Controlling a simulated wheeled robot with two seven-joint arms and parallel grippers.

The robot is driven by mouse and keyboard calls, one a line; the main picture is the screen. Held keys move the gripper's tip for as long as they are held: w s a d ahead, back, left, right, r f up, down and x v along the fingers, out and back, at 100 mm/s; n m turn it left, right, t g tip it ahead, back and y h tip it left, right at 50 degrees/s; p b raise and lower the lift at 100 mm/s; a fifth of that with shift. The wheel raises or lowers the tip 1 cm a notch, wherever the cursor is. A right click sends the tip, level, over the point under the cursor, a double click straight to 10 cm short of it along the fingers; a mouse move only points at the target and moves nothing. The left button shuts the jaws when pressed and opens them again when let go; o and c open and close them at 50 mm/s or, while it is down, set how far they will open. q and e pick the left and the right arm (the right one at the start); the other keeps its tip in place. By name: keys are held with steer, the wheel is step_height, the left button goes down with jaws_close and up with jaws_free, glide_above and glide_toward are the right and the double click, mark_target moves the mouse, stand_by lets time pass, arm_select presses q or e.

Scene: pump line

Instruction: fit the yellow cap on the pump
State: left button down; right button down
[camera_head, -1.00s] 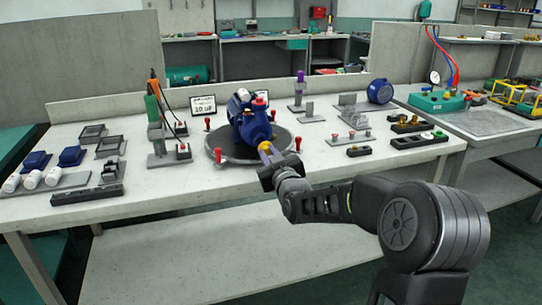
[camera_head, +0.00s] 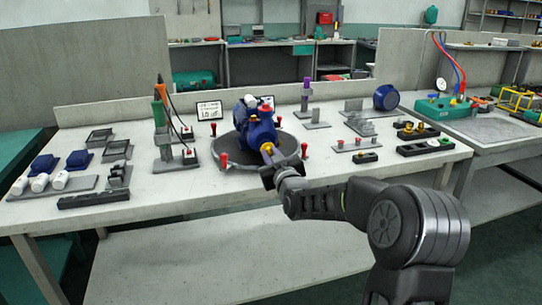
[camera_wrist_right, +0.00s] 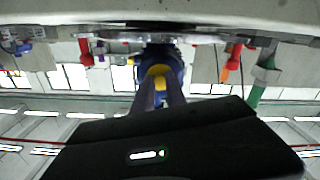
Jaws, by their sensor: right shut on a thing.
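The blue pump (camera_head: 258,128) stands on a round dark turntable (camera_head: 228,160) in the middle of the bench. My right gripper (camera_head: 269,157) is at the pump's near side, shut on the yellow cap (camera_head: 266,148). In the right wrist view the yellow cap (camera_wrist_right: 160,71) shows between the two fingers (camera_wrist_right: 160,92), with the blue pump (camera_wrist_right: 175,62) right behind it. The cap is at or very close to the pump; I cannot tell whether it touches or is seated. My left gripper is not in view.
Red posts (camera_head: 223,160) stand around the turntable. A black tray (camera_head: 425,146) and a small block with red knobs (camera_head: 357,143) lie at right. The bench's front strip is clear.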

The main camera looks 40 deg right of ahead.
steer(key=shift+b, duration=0.4)
steer(key=shift+w+d, duration=0.15)
steer(key=shift+w, duration=0.25)
stand_by(0.9)
steer(key=c, duration=1.3)
jaws_free()
steer(key=shift+b+v, duration=1.2)
steer(key=shift+v, duration=1.2)
steer(key=shift+s+a, duration=0.25)
steer(key=shift+s, duration=0.35)
